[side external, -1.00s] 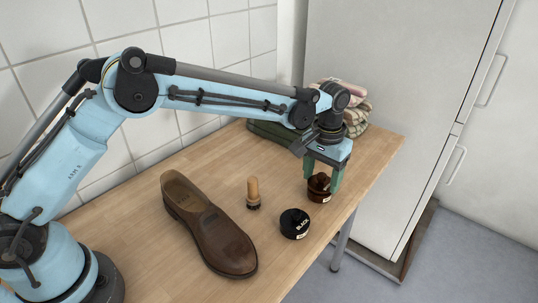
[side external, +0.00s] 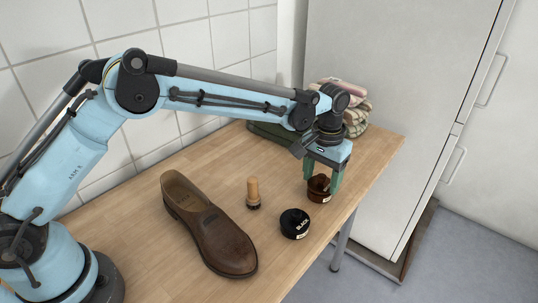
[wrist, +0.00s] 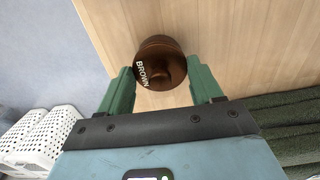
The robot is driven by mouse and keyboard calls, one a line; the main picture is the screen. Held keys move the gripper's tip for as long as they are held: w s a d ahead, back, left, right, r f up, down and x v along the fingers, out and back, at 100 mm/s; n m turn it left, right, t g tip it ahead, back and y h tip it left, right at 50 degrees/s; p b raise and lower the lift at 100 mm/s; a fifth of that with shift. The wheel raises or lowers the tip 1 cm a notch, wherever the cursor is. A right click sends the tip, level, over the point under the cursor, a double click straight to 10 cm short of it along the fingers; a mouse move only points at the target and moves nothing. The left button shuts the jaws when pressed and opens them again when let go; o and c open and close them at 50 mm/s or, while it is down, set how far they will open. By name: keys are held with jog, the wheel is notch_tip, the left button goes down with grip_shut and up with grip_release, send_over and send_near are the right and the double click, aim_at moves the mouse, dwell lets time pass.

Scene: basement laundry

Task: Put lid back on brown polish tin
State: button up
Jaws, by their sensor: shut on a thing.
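The brown polish tin (side external: 320,197) stands near the right edge of the wooden table. Its dark brown lid (wrist: 160,52), lettered BROWN and with a raised knob, is between my fingers in the wrist view and covers the tin from above. My gripper (side external: 321,184) points down over the tin, its green fingers on either side of the lid. It also shows in the wrist view (wrist: 163,74), shut on the lid. The lid is at the tin's top, but I cannot tell whether it is fully seated.
A black polish tin (side external: 295,224) stands just in front, left of my gripper. A wooden-handled brush (side external: 253,192) stands upright beside it, and a brown shoe (side external: 212,229) lies further left. Folded cloths (side external: 355,112) are stacked behind. White baskets (wrist: 45,135) show beyond the table edge.

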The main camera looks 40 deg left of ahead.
jog(key=o, duration=1.2)
jog(key=shift+r, duration=3.5)
grip_shut()
